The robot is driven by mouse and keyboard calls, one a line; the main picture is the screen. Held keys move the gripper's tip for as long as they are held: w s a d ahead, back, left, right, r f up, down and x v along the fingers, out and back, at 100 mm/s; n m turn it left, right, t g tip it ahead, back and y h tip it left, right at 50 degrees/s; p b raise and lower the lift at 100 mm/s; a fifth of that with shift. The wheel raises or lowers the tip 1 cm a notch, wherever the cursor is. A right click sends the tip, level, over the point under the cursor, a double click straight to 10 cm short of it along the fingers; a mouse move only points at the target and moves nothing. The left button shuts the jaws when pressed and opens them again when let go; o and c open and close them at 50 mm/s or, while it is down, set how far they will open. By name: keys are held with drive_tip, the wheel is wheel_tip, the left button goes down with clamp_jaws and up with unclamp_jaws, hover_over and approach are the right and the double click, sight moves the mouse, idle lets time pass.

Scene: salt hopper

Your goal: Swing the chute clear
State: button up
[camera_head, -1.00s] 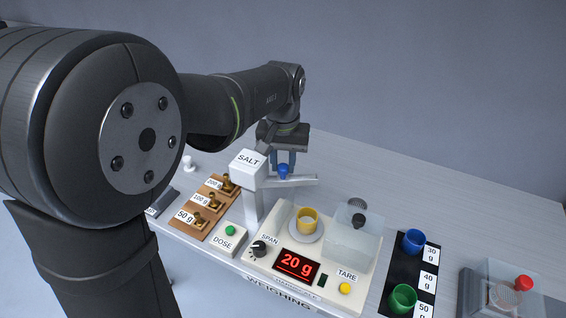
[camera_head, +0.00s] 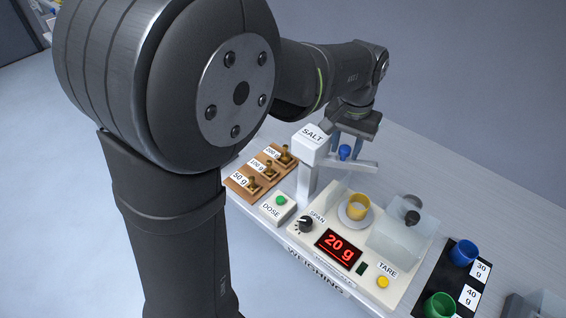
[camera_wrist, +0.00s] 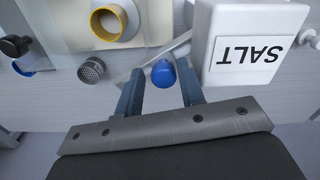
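The white salt hopper (camera_head: 311,140) stands behind the scale, and its pale chute (camera_head: 362,165) sticks out to the right. A blue knob (camera_head: 345,152) sits upright on the chute; it also shows in the wrist view (camera_wrist: 163,73). My gripper (camera_head: 347,144) is above the chute with its fingers apart, one on each side of the knob. In the wrist view, gaps show between the knob and both fingers (camera_wrist: 160,86), so my gripper is open and holds nothing. The chute is partly hidden by the knob and fingers.
A yellow cup (camera_head: 358,206) stands on the pan of the weighing scale (camera_head: 311,240), which reads 20 g. A clear cover (camera_head: 402,243) is to its right. Blue (camera_head: 463,252) and green (camera_head: 440,306) cups stand at right.

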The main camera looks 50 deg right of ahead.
sight(341, 155)
drive_tip(key=a+m, duration=0.1)
drive_tip(key=m, duration=0.1)
drive_tip(key=a+m, duration=0.2)
drive_tip(key=shift+s+a+m, duration=0.1)
drive_tip(key=shift+s+m, duration=0.25)
drive_tip(key=shift+m, duration=0.05)
wheel_tip(341, 155, up, 18)
drive_tip(key=w+a+f+m+t+h, duration=0.1)
drive_tip(key=w+a+f+m+t, duration=0.1)
drive_tip(key=f, duration=0.6)
drive_tip(key=w+a+f+m+t, duration=0.3)
drive_tip(key=a+f+m+t, duration=0.1)
drive_tip(key=f, duration=0.4)
drive_tip(key=w+a+f+m+t+h, duration=0.1)
drive_tip(key=w+a+f+m+t, duration=0.1)
drive_tip(key=f, duration=0.7)
drive_tip(key=shift+w+a+m+t+h, duration=0.35)
drive_tip(key=shift+w+a+m, duration=0.35)
drive_tip(key=shift+a+m, duration=0.3)
drive_tip(key=r+n+g+y, duration=0.1)
drive_tip(key=n, duration=0.1)
drive_tip(key=w+a+r+n+g+y, duration=0.1)
drive_tip(key=r+n, duration=0.1)
drive_tip(key=r+n+g+y, duration=0.1)
drive_tip(key=n, duration=0.1)
drive_tip(key=shift+w+a+r, duration=0.2)
drive_tip(key=shift+w+a, duration=0.05)
drive_tip(key=shift+w, duration=0.1)
